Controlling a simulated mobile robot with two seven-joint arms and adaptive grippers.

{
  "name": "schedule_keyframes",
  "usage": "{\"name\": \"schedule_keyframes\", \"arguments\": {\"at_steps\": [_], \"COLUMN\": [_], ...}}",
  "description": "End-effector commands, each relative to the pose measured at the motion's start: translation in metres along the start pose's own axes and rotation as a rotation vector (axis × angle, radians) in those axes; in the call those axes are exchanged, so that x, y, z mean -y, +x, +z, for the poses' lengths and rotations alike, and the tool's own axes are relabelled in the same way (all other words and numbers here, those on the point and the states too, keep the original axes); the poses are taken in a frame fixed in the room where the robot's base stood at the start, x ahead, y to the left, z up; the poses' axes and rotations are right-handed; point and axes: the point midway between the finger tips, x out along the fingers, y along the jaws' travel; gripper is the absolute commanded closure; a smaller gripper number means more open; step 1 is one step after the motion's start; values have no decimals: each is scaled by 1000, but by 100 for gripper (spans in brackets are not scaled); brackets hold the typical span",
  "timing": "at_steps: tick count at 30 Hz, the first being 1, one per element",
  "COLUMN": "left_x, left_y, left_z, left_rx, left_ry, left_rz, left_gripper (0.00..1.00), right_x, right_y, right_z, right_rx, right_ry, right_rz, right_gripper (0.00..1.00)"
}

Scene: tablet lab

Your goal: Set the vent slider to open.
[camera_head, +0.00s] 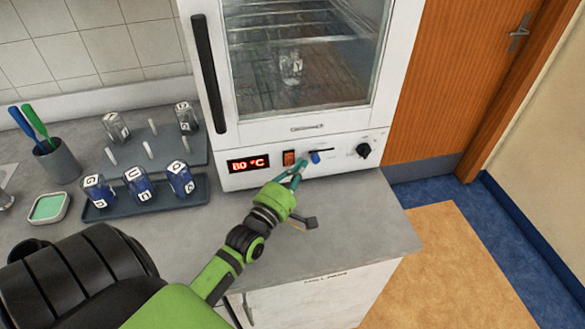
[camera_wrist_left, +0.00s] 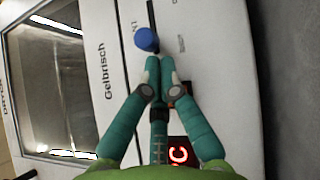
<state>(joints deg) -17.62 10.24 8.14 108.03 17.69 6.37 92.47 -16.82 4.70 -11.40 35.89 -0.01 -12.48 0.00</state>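The vent slider has a blue knob (camera_head: 315,157) on the white front panel of the oven, below its glass door. The knob also shows in the wrist view (camera_wrist_left: 146,39). It sits near the left end of a dark slot (camera_head: 326,151), and most of the visible slot runs to its right. My left gripper (camera_head: 298,170) has its teal fingertips together, just left of the knob. In the wrist view the fingertips (camera_wrist_left: 160,66) lie close to the knob with nothing between them; contact cannot be told. My right gripper is out of view.
An orange switch (camera_head: 288,158) and a red display (camera_head: 248,164) lie left of the slider, a black dial (camera_head: 363,150) right of it. A rack (camera_head: 146,203) with several bottles and a pen cup (camera_head: 57,160) stand on the counter at left. The counter's front right is clear.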

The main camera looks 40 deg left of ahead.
Motion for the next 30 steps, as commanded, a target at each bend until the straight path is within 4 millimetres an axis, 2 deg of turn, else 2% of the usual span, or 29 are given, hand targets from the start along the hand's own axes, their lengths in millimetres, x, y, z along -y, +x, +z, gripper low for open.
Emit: {"name": "schedule_keyframes", "arguments": {"at_steps": [10, 20, 30], "left_x": [0, 9, 10], "left_y": [2, 37, 39], "left_z": [1, 35, 38], "left_rx": [0, -1, 2], "left_ry": [0, -3, 0], "left_rz": [0, 1, 1], "left_gripper": [100, 100, 100], "right_x": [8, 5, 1], "right_y": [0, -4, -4], "right_z": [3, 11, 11], "right_rx": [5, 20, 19], "right_ry": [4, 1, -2], "right_rz": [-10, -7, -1], "right_gripper": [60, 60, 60]}}
